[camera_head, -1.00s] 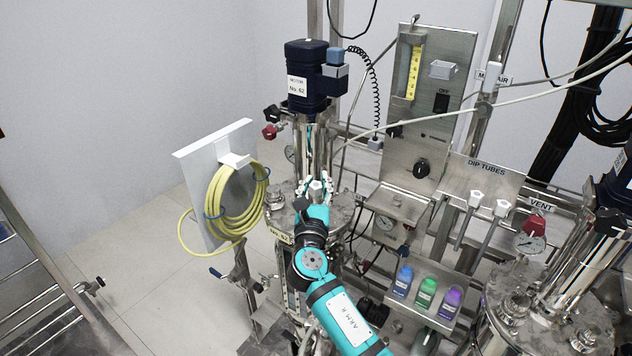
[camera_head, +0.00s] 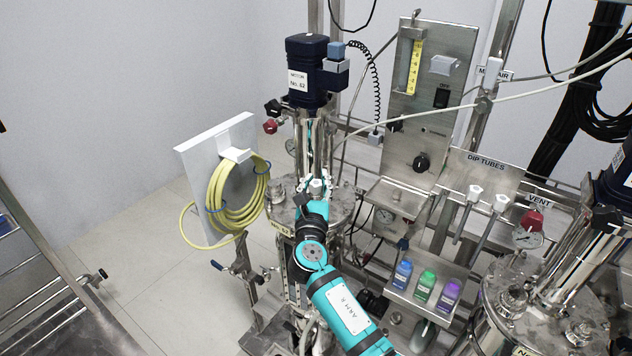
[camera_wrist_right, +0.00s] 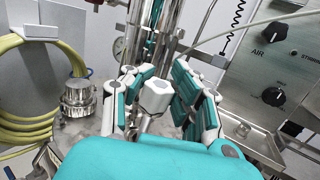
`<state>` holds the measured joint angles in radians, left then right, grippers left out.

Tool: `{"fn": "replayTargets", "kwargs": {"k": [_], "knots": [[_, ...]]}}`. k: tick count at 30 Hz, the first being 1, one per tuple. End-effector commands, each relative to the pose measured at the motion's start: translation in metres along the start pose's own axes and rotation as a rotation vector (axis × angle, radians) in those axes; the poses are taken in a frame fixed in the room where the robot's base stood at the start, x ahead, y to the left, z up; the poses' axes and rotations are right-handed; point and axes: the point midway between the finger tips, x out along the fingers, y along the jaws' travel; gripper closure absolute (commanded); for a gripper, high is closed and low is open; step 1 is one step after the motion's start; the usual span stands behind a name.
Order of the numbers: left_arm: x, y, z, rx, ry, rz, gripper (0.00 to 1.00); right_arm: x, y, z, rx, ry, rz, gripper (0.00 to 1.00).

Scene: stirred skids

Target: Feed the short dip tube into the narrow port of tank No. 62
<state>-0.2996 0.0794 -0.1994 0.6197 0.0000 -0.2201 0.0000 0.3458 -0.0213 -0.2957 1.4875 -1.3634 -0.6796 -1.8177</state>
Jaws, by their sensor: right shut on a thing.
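My right gripper (camera_head: 316,188) is over the lid of tank No. 62 (camera_head: 345,208), in front of its motor column. In the right wrist view its fingers (camera_wrist_right: 160,90) are shut around a white hexagonal head (camera_wrist_right: 154,97), which appears to be the top of a dip tube. The tube's lower part is hidden behind the gripper, so I cannot tell whether its tip is in a port. The narrow port itself is not clearly visible. A wide metal fitting (camera_wrist_right: 78,98) stands on the lid left of the gripper. My left gripper is out of view.
Two white-headed tubes hang on the dip tubes rack (camera_head: 486,163) at right. The motor (camera_head: 305,72) rises behind the gripper. A yellow hose coil (camera_head: 236,190) hangs at left, and a control panel (camera_head: 430,110) stands at right. Coloured bottles (camera_head: 426,285) sit on a shelf.

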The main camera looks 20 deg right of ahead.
Motion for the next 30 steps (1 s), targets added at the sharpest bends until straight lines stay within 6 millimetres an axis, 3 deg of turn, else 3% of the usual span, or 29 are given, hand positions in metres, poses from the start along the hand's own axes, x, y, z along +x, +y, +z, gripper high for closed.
{"fn": "replayTargets", "kwargs": {"k": [30], "knots": [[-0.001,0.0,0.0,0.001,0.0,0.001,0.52,0.004,0.002,-0.028,-0.014,0.052,0.001,1.0]]}}
